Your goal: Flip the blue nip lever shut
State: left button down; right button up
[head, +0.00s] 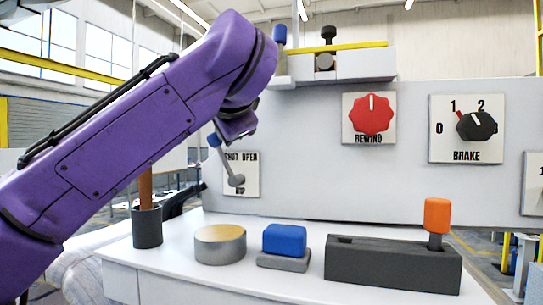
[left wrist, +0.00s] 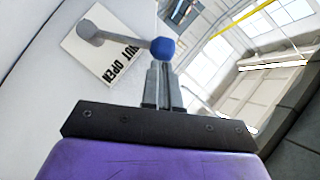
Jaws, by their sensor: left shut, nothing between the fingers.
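The nip lever has a blue knob (head: 214,141) on a grey arm that runs down to a round pivot (head: 236,180). The lever tilts up and to the left, at the SHUT side of its white SHUT OPEN label plate (head: 250,188). In the left wrist view the blue knob (left wrist: 162,48) sits right at the tips of my left gripper (left wrist: 160,66). The fingers are together with nothing between them; whether they touch the knob I cannot tell. In the head view my purple left arm hides most of this gripper. My right gripper is not in view.
The wall panel carries a red REWIND knob (head: 371,115) and a black BRAKE dial (head: 476,126). On the bench stand a blue block (head: 284,239), a round tan-topped disc (head: 220,245), a dark cup (head: 147,228) and a dark block (head: 392,264) with an orange-topped handle (head: 437,216).

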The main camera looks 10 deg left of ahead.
pick_arm(q)
jog(key=shift+s+a+n+h, duration=0.1)
jog(key=shift+a+n+h, duration=0.2)
pick_arm(e)
jog(key=shift+f, duration=0.1)
pick_arm(q)
jog(key=shift+s, duration=0.1)
dwell(0.3)
